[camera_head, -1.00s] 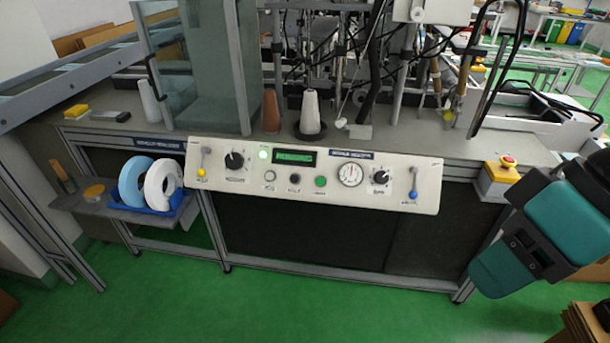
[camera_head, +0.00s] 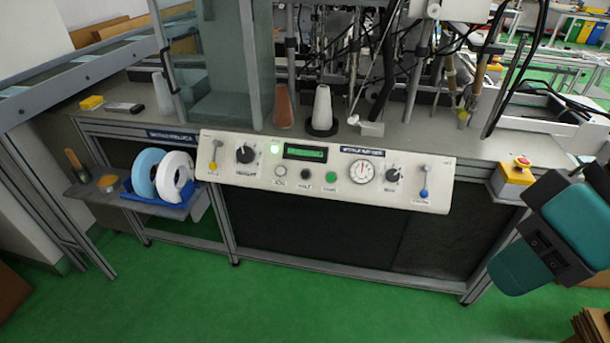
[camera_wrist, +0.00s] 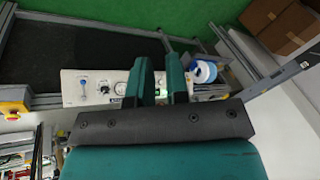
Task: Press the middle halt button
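The off-white control panel (camera_head: 260,182) runs along the front of the machine table in the head view. Three small buttons sit in its middle: a pale one (camera_head: 280,171) at left, a black middle halt button (camera_head: 305,174), and a green one (camera_head: 331,177) at right. The panel also shows in the wrist view (camera_wrist: 72,90), turned around, with the middle button not distinguishable. My gripper (camera_wrist: 160,75) has two teal fingers with a narrow gap between them and nothing visible held. It is apart from the panel. My arm shows at the right of the head view.
A yellow box with a red button (camera_head: 517,172) stands right of the panel. Knobs, a gauge (camera_head: 363,172) and two levers flank the buttons. A shelf with a blue and a white roll (camera_head: 174,176) is at left. The green floor (camera_head: 300,290) in front is clear.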

